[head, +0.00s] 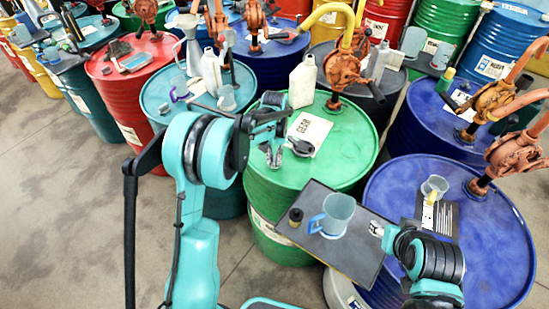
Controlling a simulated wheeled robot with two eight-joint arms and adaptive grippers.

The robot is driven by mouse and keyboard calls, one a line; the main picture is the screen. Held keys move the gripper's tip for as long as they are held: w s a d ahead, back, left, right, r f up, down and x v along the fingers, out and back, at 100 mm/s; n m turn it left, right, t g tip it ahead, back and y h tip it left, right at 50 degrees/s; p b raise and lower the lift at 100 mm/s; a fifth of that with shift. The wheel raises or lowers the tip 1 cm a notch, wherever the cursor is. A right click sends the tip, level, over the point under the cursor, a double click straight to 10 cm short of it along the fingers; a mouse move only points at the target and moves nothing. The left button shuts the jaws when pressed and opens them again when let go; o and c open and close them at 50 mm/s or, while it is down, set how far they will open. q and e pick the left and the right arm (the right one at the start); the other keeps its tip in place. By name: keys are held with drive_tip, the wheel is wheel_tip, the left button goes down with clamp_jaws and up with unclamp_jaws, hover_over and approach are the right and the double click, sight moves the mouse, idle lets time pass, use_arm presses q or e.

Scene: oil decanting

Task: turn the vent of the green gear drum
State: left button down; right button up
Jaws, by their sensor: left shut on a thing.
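The green gear drum (347,168) stands in the middle of the head view, with a white label reading GEAR on its lid. My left gripper (286,152) is over the left part of this lid, its grey fingertips low at the lid surface. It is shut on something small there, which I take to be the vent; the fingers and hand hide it. My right gripper (376,229) is at the right edge of a dark tray, right of the green drum. Whether it is open or shut is unclear.
A white bottle (302,82) and an orange hand pump (341,70) stand at the lid's back. Blue drums (490,240) crowd the right. Open floor (60,200) lies at left.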

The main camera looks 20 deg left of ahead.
sight(274, 159)
use_arm(q)
drive_tip(key=m, duration=0.5)
drive_tip(key=shift+m, duration=0.3)
idle(0.4)
drive_tip(key=c, duration=1.5)
unclamp_jaws()
drive_tip(key=shift+c, duration=0.2)
wheel_tip(274, 159, up, 12)
